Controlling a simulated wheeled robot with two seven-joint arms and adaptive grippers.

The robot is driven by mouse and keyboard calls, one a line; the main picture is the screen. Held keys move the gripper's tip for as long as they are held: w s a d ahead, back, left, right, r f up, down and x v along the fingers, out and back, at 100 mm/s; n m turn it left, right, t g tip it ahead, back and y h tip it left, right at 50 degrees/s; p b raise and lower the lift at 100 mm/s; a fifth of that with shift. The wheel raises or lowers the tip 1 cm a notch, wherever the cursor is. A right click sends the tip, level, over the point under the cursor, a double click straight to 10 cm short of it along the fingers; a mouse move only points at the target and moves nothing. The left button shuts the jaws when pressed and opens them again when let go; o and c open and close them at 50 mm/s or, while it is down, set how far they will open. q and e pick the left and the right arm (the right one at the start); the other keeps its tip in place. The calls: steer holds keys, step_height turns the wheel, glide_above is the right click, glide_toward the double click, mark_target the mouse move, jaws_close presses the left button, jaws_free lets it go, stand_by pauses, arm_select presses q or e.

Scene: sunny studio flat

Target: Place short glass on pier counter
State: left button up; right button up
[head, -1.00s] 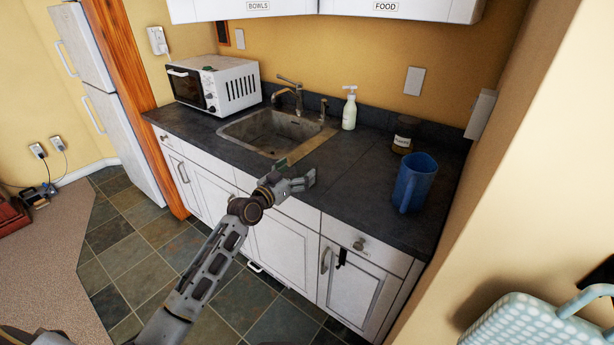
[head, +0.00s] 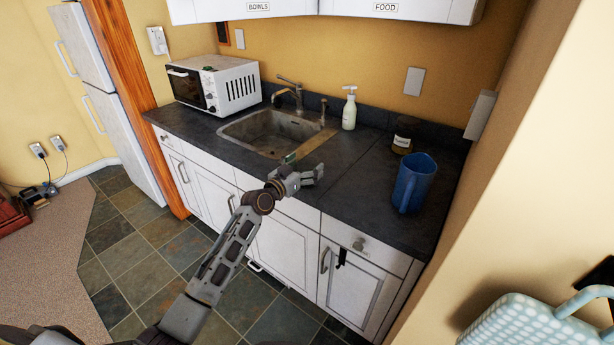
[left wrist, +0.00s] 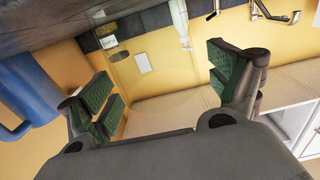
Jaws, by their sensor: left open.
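The dark counter (head: 345,190) runs along the wall around the sink. My left gripper (head: 305,166) is at the counter's front edge, just right of the sink, with its fingers apart. In the left wrist view its green-padded fingers (left wrist: 162,82) are spread wide. Between them a faint clear outline (left wrist: 150,66) shows, which looks like the short glass; I cannot tell if it touches the counter. The glass cannot be made out in the head view. My right gripper is not in view.
A microwave (head: 215,84) is at the left. The counter between gripper and pitcher is clear.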

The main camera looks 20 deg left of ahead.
arm_select(q)
steer(key=shift+w+d, duration=0.15)
steer(key=shift+w, duration=0.2)
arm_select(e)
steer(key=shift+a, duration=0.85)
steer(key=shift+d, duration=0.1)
